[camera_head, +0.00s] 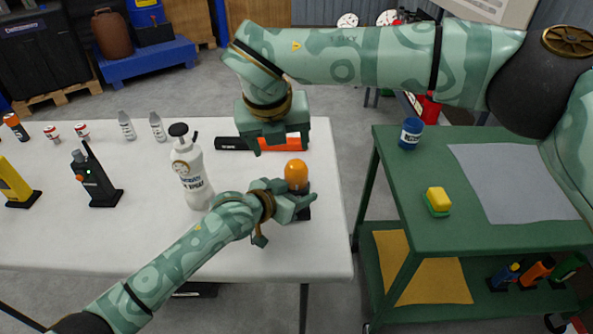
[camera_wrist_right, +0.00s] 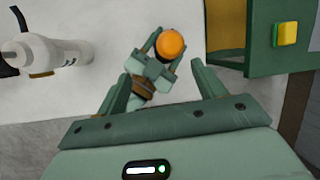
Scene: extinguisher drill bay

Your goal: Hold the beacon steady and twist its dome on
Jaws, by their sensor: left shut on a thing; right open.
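The beacon stands upright near the right end of the white table, with its orange dome (camera_head: 296,174) on top and its dark base (camera_head: 304,213) partly hidden by my fingers. My left gripper (camera_head: 290,197) is shut around the beacon below the dome. In the right wrist view the dome (camera_wrist_right: 170,44) shows from above, between the left gripper's fingers (camera_wrist_right: 169,58). My right gripper (camera_head: 276,143) is open and empty, higher up and beyond the dome, apart from it. Its two fingers (camera_wrist_right: 161,84) show spread in the wrist view. I cannot tell how tightly the dome sits.
A white spray bottle (camera_head: 190,172) stands left of the beacon. An orange and black cylinder (camera_head: 230,144) lies behind, partly covered by my right gripper. A black radio (camera_head: 98,180) stands farther left. Across a gap, a green cart (camera_head: 470,229) holds a yellow-green sponge (camera_head: 437,201) and blue can (camera_head: 411,133).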

